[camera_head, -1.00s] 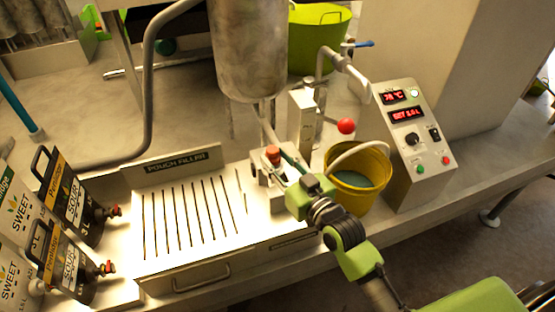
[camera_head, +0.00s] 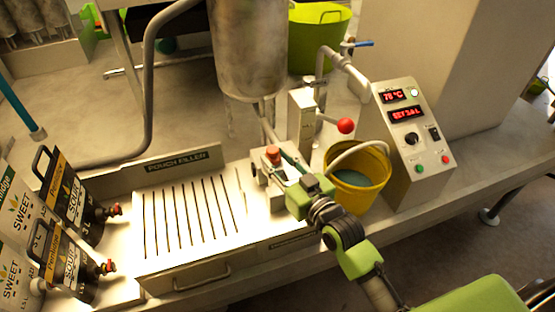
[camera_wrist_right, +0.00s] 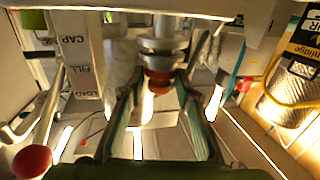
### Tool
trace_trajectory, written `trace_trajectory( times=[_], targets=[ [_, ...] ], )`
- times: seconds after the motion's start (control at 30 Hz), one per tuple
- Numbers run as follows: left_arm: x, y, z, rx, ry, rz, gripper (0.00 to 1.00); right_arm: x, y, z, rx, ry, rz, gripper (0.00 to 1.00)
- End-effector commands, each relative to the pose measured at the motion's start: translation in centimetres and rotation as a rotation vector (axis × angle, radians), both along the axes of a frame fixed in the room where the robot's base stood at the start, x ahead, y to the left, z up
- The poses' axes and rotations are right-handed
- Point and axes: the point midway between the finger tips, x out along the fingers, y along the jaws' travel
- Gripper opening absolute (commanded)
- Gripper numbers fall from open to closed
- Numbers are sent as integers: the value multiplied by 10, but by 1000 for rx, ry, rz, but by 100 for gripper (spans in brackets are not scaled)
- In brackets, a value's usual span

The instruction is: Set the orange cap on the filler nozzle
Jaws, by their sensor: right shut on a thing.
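The orange cap (camera_head: 273,154) is upright above the pale clamp block at the right end of the pouch filler tray. It also shows in the right wrist view (camera_wrist_right: 158,82), between my fingertips. My right gripper (camera_head: 281,162) reaches in from the lower right and is shut on the cap; its fingers flank the cap in the wrist view (camera_wrist_right: 160,80). A ringed grey metal part, apparently the filler nozzle (camera_wrist_right: 162,45), is right beside the cap in the wrist view. I cannot tell whether they touch. My left gripper is not in view.
A red-knobbed lever (camera_head: 345,126) and a yellow bucket (camera_head: 354,195) stand close to my right arm. The control panel (camera_head: 412,140) is further right. The steel tank (camera_head: 248,50) hangs above. Capped pouches (camera_head: 70,205) stand at left. The slotted tray (camera_head: 190,220) is clear.

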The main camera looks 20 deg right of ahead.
Motion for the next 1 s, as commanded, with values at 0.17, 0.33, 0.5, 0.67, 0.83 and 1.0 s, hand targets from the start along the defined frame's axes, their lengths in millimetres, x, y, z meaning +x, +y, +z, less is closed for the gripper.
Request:
trace_trajectory(
  times=[0.17,0.33,0.5,0.67,0.83,1.0],
  targets=[
    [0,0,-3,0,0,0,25,0,0,-4,0,-1,0,6],
    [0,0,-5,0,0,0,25,0,0,-7,0,-1,0,6],
    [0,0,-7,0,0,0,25,0,0,-11,0,-1,0,6],
    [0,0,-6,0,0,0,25,0,0,-10,0,-1,0,37],
    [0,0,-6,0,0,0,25,0,0,-11,0,2,0,37],
    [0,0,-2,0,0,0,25,-8,-2,-10,0,2,0,37]
  ],
)
